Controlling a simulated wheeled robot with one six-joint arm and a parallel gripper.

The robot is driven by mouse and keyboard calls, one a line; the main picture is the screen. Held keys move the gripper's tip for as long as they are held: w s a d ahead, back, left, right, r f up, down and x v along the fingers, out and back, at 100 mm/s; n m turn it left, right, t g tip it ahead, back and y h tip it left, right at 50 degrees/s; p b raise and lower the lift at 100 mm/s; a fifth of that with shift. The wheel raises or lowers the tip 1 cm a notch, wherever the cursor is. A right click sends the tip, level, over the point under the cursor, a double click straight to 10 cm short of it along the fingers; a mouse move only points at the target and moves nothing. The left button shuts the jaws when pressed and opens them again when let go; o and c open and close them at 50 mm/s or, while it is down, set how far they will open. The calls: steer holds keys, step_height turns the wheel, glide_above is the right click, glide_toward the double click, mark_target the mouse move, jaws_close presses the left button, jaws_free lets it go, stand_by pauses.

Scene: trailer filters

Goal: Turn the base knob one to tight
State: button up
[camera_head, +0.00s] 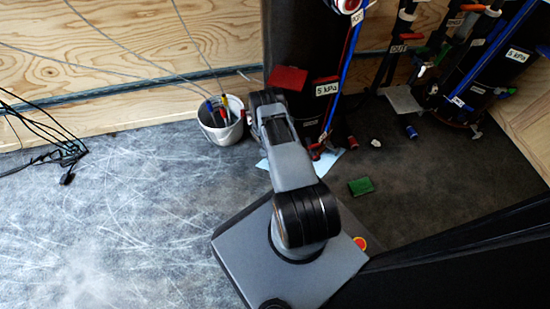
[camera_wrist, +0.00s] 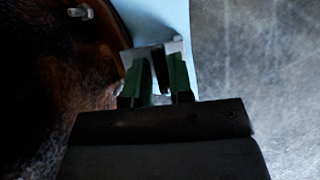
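In the wrist view, the two dark green fingers of my gripper (camera_wrist: 163,80) stand a small gap apart. A thin dark upright piece (camera_wrist: 159,66) shows between them, in front of a pale metal bracket (camera_wrist: 150,50). It may be the base knob, but I cannot tell, nor whether the fingers press on it. The bracket sits at the edge of a dark rounded base with a bolt (camera_wrist: 80,11). In the head view, the tall black filter housing labelled 5 µPa or similar (camera_head: 305,60) stands beyond my arm. My arm hides its base and my gripper there.
A light blue sheet (camera_head: 328,162) lies on the floor by the housing. A white bucket with tools (camera_head: 221,127) stands left of my arm. A green block (camera_head: 361,186) and small cylinders lie to the right. Black cables (camera_head: 68,152) lie far left; the left floor is otherwise clear.

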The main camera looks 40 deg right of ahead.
steer(key=shift+o, duration=1.4)
steer(key=shift+s, duration=0.1)
steer(key=p+v, duration=0.5)
steer(key=v, duration=0.9)
steer(key=w+a+r+m+t+p, duration=0.1)
steer(key=a+r+p, duration=0.35)
steer(key=r, duration=1.15)
steer(key=a+r+m+t+p, duration=0.1)
steer(key=r+p, duration=0.7)
steer(key=r, duration=0.8)
steer(key=w+a+r+m+t+p, duration=0.1)
steer(key=a+r+p, duration=0.35)
steer(key=r, duration=1.05)
steer(key=s+a+r+t+p, duration=0.1)
steer(key=s+a+r+p, duration=0.2)
steer(key=s+r+p, duration=0.3)
steer(key=s+a+r+m+t+y+p, duration=0.1)
steer(key=s+r+p, duration=0.5)
steer(key=r, duration=1)
steer(key=s+a+r+m+t+y+p, duration=0.1)
steer(key=s+a+r+t+p, duration=0.1)
steer(key=s+a+r+p, duration=0.2)
steer(key=s+r+p, duration=0.3)
steer(key=r+p, duration=0.1)
steer(key=r, duration=0.4)
steer(key=shift+a+t, duration=0.3)
steer(key=shift+a, duration=0.05)
